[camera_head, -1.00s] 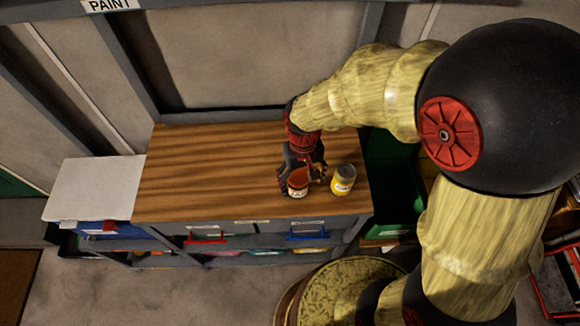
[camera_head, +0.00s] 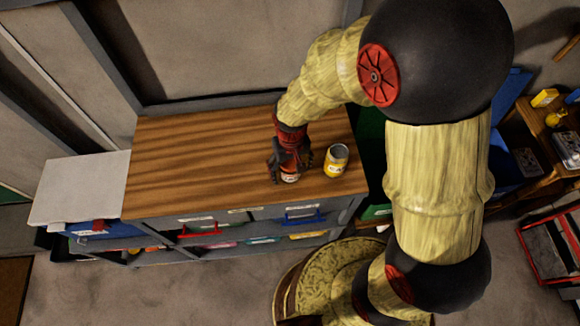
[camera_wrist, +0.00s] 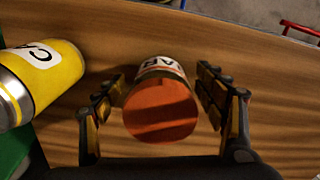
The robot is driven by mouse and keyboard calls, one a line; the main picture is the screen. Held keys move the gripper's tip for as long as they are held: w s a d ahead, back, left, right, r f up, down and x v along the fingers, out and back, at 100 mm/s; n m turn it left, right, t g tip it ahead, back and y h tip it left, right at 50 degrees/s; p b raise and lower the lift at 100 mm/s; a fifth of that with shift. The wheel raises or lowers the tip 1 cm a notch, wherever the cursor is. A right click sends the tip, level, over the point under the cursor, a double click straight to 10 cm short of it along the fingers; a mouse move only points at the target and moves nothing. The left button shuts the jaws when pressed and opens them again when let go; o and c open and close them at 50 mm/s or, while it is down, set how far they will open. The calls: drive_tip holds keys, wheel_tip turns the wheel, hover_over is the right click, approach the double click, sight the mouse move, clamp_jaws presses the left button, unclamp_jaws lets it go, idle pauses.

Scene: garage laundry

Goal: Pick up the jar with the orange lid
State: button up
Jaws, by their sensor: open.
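The jar with the orange lid (camera_wrist: 160,108) stands on the wooden workbench top; its white label shows in the wrist view. In the head view the jar (camera_head: 290,177) is mostly covered by my gripper (camera_head: 290,160). In the wrist view my gripper (camera_wrist: 158,105) is open, with one finger on each side of the jar. A small gap shows between each finger and the jar, so it does not look gripped.
A yellow can (camera_head: 336,161) with a grey top stands just right of the jar; in the wrist view the yellow can (camera_wrist: 40,75) is close outside the left finger. The workbench (camera_head: 190,160) is clear to the left. A wall rises behind it.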

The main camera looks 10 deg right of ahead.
drive_tip(key=c, duration=0.3)
drive_tip(key=c, duration=1.2)
drive_tip(key=shift+o, duration=0.2)
drive_tip(key=shift+r, duration=0.1)
